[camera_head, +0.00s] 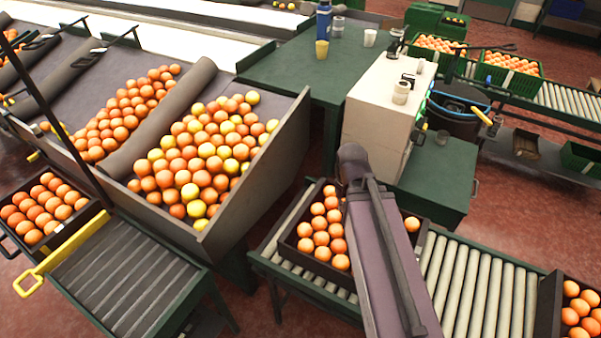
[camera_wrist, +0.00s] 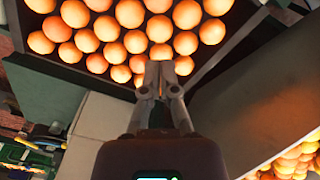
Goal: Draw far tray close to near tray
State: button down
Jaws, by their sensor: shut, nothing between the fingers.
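A dark tray of oranges (camera_head: 286,241) sits on the roller conveyor, partly hidden behind my arm. A second dark tray of oranges (camera_head: 547,312) is on the same conveyor at the right edge, cut off by the frame. Bare rollers lie between them. In the wrist view one orange-filled tray (camera_wrist: 222,50) fills the top. My gripper (camera_wrist: 158,72) is shut and empty, its fingertips overlapping the lower edge of that tray in the picture. Whether they touch it I cannot tell. In the head view my gripper is hidden behind my arm.
The roller conveyor (camera_head: 478,285) is clear between the two trays. A sloped bin wall (camera_head: 262,178) with loose oranges stands left of it. A cream machine box (camera_head: 375,110) and a green cabinet (camera_head: 435,180) stand just behind. Another orange tray (camera_head: 85,212) is at far left.

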jog(key=w+a+f+m+b, duration=0.2)
jog(key=w+a+m, duration=0.1)
jog(key=w+m, duration=0.4)
jog(key=w+a+f+m+b, duration=0.3)
jog(key=w+m, duration=0.5)
jog(key=m, duration=0.1)
jog(key=w+a+f+m+b, duration=0.3)
jog(key=w+a+m, duration=0.1)
jog(key=w+m, duration=0.3)
jog(key=shift+w+f+m, duration=0.15)
jog(key=shift+w+m, duration=0.05)
jog(key=shift+m, duration=0.6)
jog(key=shift+f, duration=0.1)
